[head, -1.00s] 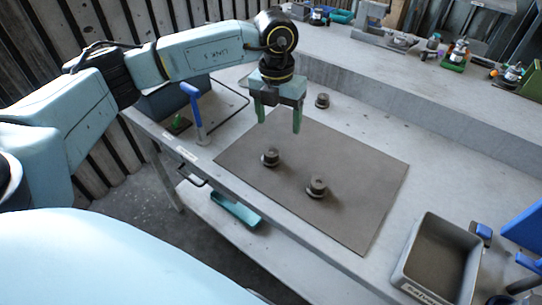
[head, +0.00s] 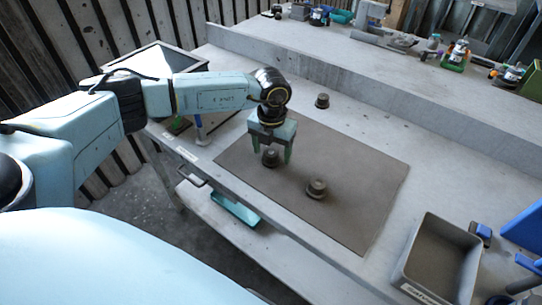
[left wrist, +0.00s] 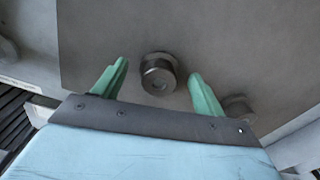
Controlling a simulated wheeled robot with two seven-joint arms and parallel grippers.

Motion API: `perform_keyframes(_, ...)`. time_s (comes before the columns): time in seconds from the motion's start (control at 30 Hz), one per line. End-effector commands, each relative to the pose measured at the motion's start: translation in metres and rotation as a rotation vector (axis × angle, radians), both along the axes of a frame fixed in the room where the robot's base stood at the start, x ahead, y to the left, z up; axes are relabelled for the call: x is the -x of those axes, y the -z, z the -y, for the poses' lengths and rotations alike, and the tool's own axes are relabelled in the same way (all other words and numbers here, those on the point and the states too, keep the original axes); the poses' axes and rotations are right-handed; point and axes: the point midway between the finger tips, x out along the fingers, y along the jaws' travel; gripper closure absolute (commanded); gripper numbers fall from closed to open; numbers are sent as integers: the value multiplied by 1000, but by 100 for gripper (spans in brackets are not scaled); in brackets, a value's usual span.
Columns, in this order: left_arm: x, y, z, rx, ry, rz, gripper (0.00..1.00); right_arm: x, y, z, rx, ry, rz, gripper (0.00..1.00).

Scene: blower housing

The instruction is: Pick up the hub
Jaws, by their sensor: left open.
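A dark grey, stepped round hub (head: 270,159) stands on the brown mat (head: 350,152), near its left side. My left gripper (head: 272,150) is open with its green fingers pointing down over this hub. In the left wrist view the hub (left wrist: 158,76) shows between the two open fingers, apart from both. A second, similar round part (head: 316,189) stands on the mat to the right; in the left wrist view it is partly hidden behind the right finger (left wrist: 238,106). A third similar part (head: 322,101) stands on the bench behind the mat. My right gripper is out of view.
A grey bin (head: 412,268) stands at the bench's right, beside a blue fixture (head: 525,228). A blue-handled tool (head: 199,130) stands at the left edge. Several small assemblies line the raised back ledge (head: 400,85).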

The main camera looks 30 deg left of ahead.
Motion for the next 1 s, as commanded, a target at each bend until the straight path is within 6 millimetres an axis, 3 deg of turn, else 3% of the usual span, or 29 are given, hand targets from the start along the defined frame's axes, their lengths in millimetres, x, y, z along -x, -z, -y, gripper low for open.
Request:
perform_keyframes(0.3,0,7,0,0,0,2,29,0,0,0,0,0,0,64)
perform_keyframes(0.7,0,6,0,1,-1,2,80,0,0,1,1,0,-1,64)
perform_keyframes(1.0,-1,-1,0,2,-1,4,81,0,0,1,1,-1,-1,64)
